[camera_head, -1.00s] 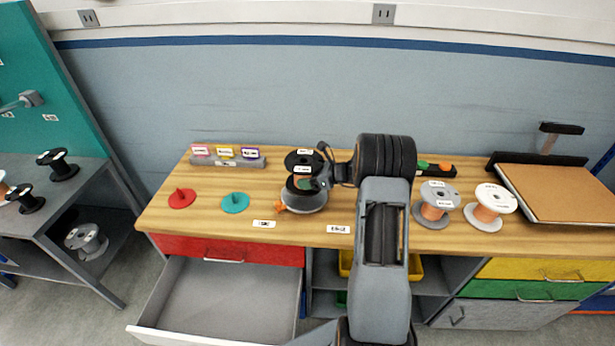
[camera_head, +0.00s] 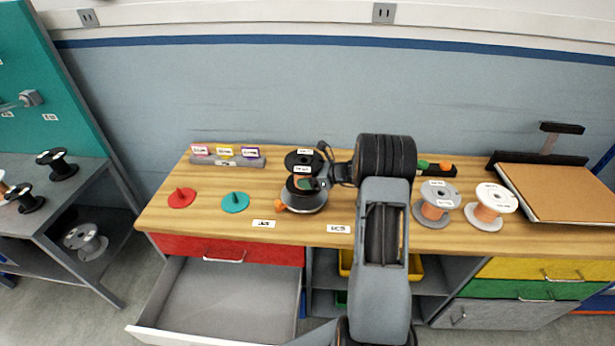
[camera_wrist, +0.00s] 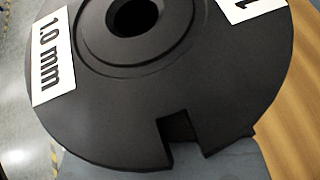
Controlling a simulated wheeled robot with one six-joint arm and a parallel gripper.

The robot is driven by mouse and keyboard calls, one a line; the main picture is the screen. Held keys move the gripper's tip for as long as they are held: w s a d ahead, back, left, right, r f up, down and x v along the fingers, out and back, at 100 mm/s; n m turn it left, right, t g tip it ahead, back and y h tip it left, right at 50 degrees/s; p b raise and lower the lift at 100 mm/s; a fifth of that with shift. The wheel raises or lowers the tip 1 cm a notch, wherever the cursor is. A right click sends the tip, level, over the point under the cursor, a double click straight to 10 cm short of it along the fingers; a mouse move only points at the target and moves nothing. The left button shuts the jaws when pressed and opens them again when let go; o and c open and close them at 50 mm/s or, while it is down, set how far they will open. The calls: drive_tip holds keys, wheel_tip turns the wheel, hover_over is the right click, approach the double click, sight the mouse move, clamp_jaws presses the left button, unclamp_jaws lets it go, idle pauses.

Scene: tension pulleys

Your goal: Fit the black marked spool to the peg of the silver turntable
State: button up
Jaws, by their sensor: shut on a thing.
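The black marked spool (camera_head: 293,160) is upright over the silver turntable (camera_head: 308,207), with copper wire between its flanges. In the wrist view its black top flange (camera_wrist: 225,75) fills most of the picture, showing a centre hole, a notch in the rim and a "1.0 mm" label. My gripper (camera_head: 320,183) is shut on the spool from its right side; its fingers are mostly hidden. The turntable has an orange tab at its front left. Its peg is hidden by the spool, and I cannot tell whether the spool sits on it.
A red base (camera_head: 182,200) and a teal base (camera_head: 235,204) with pegs stand to the left. A grey block with labels (camera_head: 227,162) is behind. An open drawer (camera_head: 220,300) juts out below the wooden bench.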

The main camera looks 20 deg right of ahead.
drive_tip(key=shift+f, duration=0.15)
drive_tip(key=shift+f+b, duration=1.1)
drive_tip(key=shift+f, duration=0.1)
drive_tip(key=shift+f+b, duration=0.25)
drive_tip(key=shift+b, duration=0.05)
idle(0.4)
drive_tip(key=shift+f+b, duration=0.45)
drive_tip(key=shift+f, duration=0.15)
drive_tip(key=shift+f, duration=0.15)
drive_tip(key=o, duration=1.4)
drive_tip(key=shift+s, duration=0.1)
